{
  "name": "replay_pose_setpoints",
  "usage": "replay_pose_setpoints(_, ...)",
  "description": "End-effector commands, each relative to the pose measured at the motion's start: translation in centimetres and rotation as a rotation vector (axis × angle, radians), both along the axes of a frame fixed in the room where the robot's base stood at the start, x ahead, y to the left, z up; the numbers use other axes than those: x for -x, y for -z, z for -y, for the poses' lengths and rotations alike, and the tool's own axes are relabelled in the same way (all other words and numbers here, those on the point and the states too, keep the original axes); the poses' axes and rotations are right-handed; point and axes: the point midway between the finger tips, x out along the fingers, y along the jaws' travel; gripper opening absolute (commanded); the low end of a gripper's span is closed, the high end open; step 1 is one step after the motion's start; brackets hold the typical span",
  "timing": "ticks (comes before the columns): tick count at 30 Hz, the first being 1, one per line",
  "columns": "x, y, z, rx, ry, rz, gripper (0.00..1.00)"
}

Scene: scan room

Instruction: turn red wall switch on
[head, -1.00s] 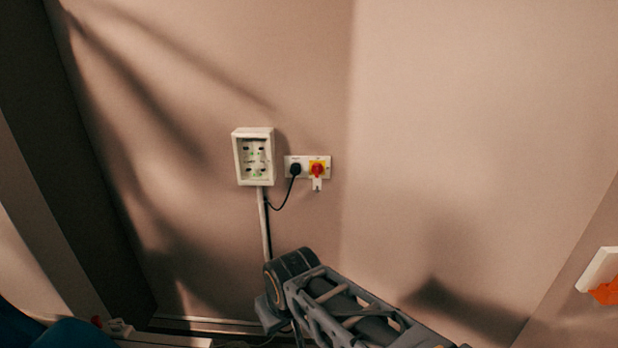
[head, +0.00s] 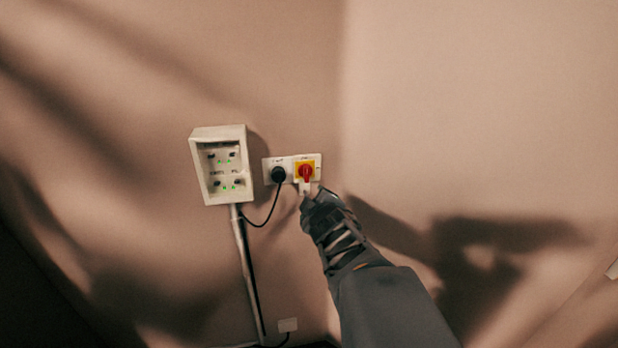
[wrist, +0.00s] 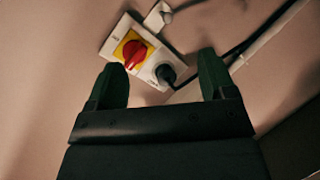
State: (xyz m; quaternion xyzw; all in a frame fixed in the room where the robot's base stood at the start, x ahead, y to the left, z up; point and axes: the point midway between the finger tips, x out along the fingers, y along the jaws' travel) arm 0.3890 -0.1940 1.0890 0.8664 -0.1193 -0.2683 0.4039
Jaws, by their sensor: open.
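The red wall switch (head: 306,172) is a red rotary knob on a yellow square, set in a white wall plate. It also shows in the wrist view (wrist: 133,54), beyond my gripper and left of the middle. My gripper (head: 312,196) is just below the switch in the head view, partly in front of the white tag under it. In the wrist view the two dark fingers of my gripper (wrist: 162,75) are apart with nothing between them. The knob lies near the left finger; I cannot tell the exact gap.
A black plug (head: 278,174) sits in the same plate, left of the switch, with a black cable (head: 268,214) hanging from it. A white box (head: 222,165) with green lights is further left, with a conduit (head: 246,270) below. The wall at right is bare.

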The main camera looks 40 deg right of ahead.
Motion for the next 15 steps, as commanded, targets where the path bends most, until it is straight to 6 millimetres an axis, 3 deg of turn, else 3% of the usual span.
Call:
replay_pose_setpoints(1,0.3,-0.5,1.9,0.104,-0.038,0.028,0.77)
replay_pose_setpoints(3,0.7,-1.3,3.3,0.245,-0.118,0.064,0.77)
replay_pose_setpoints(6,1.6,-2.0,4.2,0.410,-0.234,0.103,0.77)
replay_pose_setpoints(15,4.4,-2.4,3.9,0.649,-0.469,0.179,0.77)
